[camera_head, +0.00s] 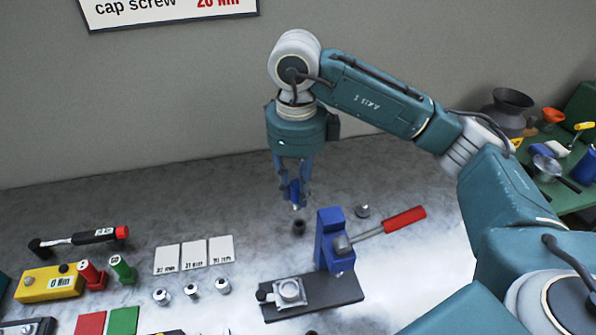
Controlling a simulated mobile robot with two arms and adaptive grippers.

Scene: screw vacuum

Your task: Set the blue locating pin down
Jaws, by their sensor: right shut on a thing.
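My right gripper (294,190) points straight down over the back middle of the bench. It is shut on the blue locating pin (295,193), which is held upright between its fingers. The lower tip of the pin is a little above a small dark round piece (299,227) on the bench. I cannot tell whether the pin and that piece touch. My left gripper is not in view.
A blue press-like fixture (332,240) with a red-handled lever (404,219) stands on a dark plate (345,292) in front and right. White cards (194,255), screws (192,289), a yellow tester (48,284) and a torque wrench (85,239) lie left. The back bench is clear.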

